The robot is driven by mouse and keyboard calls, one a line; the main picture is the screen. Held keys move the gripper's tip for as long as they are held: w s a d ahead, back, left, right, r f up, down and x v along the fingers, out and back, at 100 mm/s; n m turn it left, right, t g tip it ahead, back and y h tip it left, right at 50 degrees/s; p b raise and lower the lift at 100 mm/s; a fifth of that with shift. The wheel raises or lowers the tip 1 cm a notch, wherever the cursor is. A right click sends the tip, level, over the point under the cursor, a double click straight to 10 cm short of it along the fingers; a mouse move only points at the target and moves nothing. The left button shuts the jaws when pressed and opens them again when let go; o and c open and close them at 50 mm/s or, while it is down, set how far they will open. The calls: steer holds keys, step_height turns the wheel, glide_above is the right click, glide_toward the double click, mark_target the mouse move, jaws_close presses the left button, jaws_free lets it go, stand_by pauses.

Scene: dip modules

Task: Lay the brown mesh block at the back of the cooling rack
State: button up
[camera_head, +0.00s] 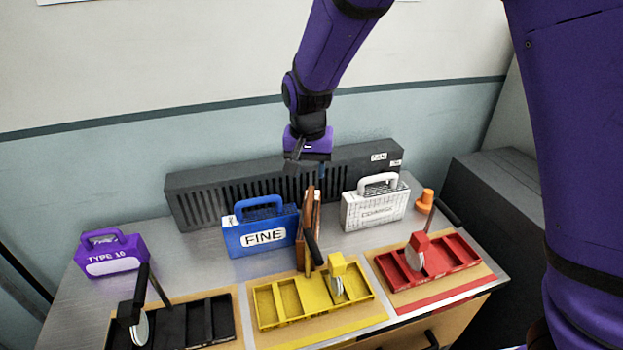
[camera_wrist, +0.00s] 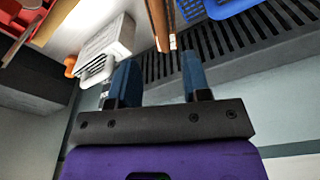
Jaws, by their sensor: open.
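The brown block (camera_head: 309,222) stands upright on the metal tabletop, nearly edge-on to the head camera, between the blue FINE block and the white block. Its mesh face is hard to make out. It also shows in the wrist view (camera_wrist: 158,22), beyond and between my fingertips. My gripper (camera_head: 306,170) is open and empty above and behind the brown block; its two dark fingers (camera_wrist: 158,76) look apart from it. A long dark grey slotted unit (camera_head: 185,200) stands along the wall behind the blocks; it may be the cooling rack, but I cannot tell for sure.
The blue FINE block (camera_head: 260,232) is close left of the brown block; the white block (camera_head: 373,207) is to the right. A purple TYPE 10 block (camera_head: 110,255) stands far left. Black (camera_head: 190,322), yellow (camera_head: 262,308) and red (camera_head: 395,270) trays line the front. An orange knob (camera_head: 425,199) is at right.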

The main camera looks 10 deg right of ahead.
steer(key=s+d+r+t+y, duration=0.1)
steer(key=s+d+r, duration=0.4)
steer(key=d+r, duration=0.25)
steer(key=s+d+r+y, duration=0.1)
steer(key=s+d+r, duration=0.3)
steer(key=d+r, duration=0.4)
steer(key=s+d+r+n+t+h, duration=0.1)
steer(key=s+d+r, duration=0.1)
steer(key=s+d, duration=0.3)
steer(key=s+d+r+n+t, duration=0.1)
steer(key=s+d, duration=0.3)
steer(key=s, duration=0.8)
steer(key=shift+s+d+r+t+h, duration=0.15)
steer(key=shift+d+r+t+h, duration=0.25)
steer(key=shift+r, duration=0.1)
steer(key=shift+a, duration=0.2)
